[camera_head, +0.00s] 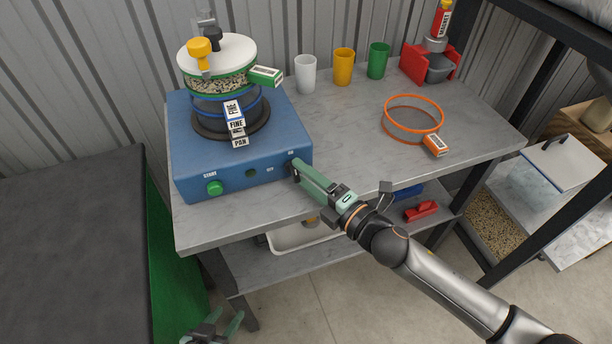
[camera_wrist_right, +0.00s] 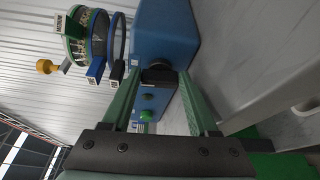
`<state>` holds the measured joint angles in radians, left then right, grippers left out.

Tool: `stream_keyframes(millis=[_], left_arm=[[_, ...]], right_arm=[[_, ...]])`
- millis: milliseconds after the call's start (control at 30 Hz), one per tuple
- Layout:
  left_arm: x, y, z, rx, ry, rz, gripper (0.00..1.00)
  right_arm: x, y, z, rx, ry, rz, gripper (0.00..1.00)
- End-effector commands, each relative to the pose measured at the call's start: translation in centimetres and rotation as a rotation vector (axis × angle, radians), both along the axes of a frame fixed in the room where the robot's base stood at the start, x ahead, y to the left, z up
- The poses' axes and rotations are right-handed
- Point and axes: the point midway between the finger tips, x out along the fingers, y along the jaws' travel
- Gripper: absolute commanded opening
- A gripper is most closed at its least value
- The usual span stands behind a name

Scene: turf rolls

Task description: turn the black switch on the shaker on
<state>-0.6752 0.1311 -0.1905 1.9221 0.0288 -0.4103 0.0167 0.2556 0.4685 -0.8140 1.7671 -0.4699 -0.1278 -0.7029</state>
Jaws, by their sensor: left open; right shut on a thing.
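The shaker (camera_head: 240,150) is a blue box on the grey bench, with a sieve stack on top; its blue body also shows in the wrist view (camera_wrist_right: 168,30). The black switch (camera_wrist_right: 158,74) is on its front panel, at the right end in the head view, where my gripper mostly hides it. My right gripper (camera_head: 296,168) has its green fingers shut on the black switch; the fingertips (camera_wrist_right: 161,76) stand on either side of it in the wrist view. I cannot read the switch's position. My left gripper (camera_head: 214,326) is open and empty, low at the bottom edge.
A green START button (camera_head: 214,188) and a dark round lamp (camera_head: 251,173) share the panel. White (camera_head: 305,75), yellow (camera_head: 343,68) and green (camera_head: 377,60) cups stand behind. An orange-rimmed sieve (camera_head: 413,119) lies right. A dark surface (camera_head: 70,240) fills the left.

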Motion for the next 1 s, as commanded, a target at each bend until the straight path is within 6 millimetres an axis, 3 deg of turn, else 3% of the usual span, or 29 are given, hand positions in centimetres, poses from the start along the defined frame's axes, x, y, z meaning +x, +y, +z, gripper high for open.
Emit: stream_keyframes(millis=[33,67,300,1000], left_arm=[[0.04,-0.02,0.04,0.000,-0.002,0.000,0.50],[0.05,-0.03,0.06,-0.001,-0.002,-0.001,0.50],[0.11,-0.04,0.11,-0.001,-0.005,-0.001,0.50],[0.20,0.00,0.28,0.000,-0.007,-0.001,0.50]], right_arm=[[0.07,-0.05,0.02,0.000,0.001,-0.002,0.04],[0.06,-0.04,0.02,0.000,0.001,-0.002,0.63],[0.03,-0.02,-0.03,-0.001,0.001,-0.001,0.90],[0.09,-0.38,-0.45,-0.006,0.010,-0.001,0.90]])
